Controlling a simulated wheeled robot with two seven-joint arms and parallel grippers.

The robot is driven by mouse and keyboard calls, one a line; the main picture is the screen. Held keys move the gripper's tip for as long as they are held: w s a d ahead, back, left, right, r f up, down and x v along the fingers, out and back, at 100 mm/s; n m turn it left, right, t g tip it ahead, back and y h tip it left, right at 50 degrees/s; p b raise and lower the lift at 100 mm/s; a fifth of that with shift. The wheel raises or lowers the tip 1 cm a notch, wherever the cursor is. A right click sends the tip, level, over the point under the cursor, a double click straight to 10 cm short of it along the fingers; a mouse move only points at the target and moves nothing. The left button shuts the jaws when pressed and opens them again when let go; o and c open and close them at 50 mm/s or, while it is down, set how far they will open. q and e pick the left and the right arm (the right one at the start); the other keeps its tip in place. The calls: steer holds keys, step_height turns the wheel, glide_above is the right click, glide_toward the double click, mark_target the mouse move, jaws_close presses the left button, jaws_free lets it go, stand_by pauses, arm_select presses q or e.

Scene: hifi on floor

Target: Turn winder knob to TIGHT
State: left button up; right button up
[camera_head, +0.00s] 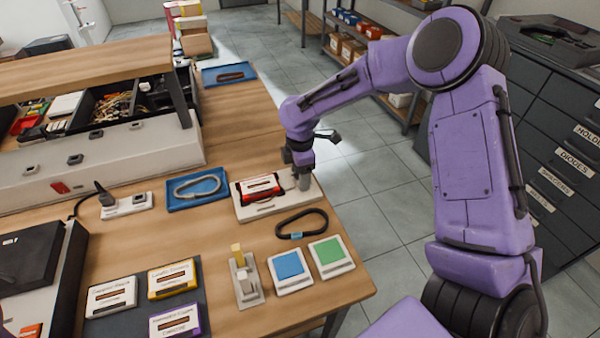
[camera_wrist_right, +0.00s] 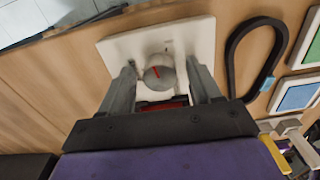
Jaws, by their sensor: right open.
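The winder is a cream base plate (camera_head: 250,212) near the table's right edge, with a red and black cassette (camera_head: 260,187) on it. Its round grey winder knob (camera_wrist_right: 160,76) has a red pointer mark and shows in the right wrist view. My right gripper (camera_wrist_right: 161,64) is open, with one finger on each side of the knob and visible gaps between. In the head view my right gripper (camera_head: 302,176) points down over the plate's right end and hides most of the knob. No TIGHT lettering can be read. My left gripper is not in view.
A black belt loop (camera_head: 302,224) lies in front of the winder. Blue (camera_head: 289,265) and green (camera_head: 331,251) square pads stand nearer. A blue tray (camera_head: 197,188) with a grey loop lies to the left. Labelled cassettes (camera_head: 172,279) lie at the front left.

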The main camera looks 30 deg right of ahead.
steer(key=c, duration=1)
steer(key=shift+c, duration=0.2)
steer(key=shift+r+m+p, duration=0.15)
steer(key=shift+m+p, duration=0.15)
steer(key=shift+p, duration=0.35)
steer(key=m+p, duration=0.5)
steer(key=p, duration=0.1)
steer(key=shift+r+m+p, duration=0.15)
steer(key=shift+m+p, duration=0.15)
steer(key=shift+m, duration=0.1)
steer(key=m+p, duration=0.3)
steer(key=m, duration=0.1)
steer(key=shift+f+m+p, duration=0.15)
steer(key=shift+m+p, duration=0.45)
steer(key=shift+m, duration=0.75)
steer(key=shift+f+m+p, duration=0.1)
steer(key=shift+m+p, duration=0.5)
steer(key=shift+m, duration=0.75)
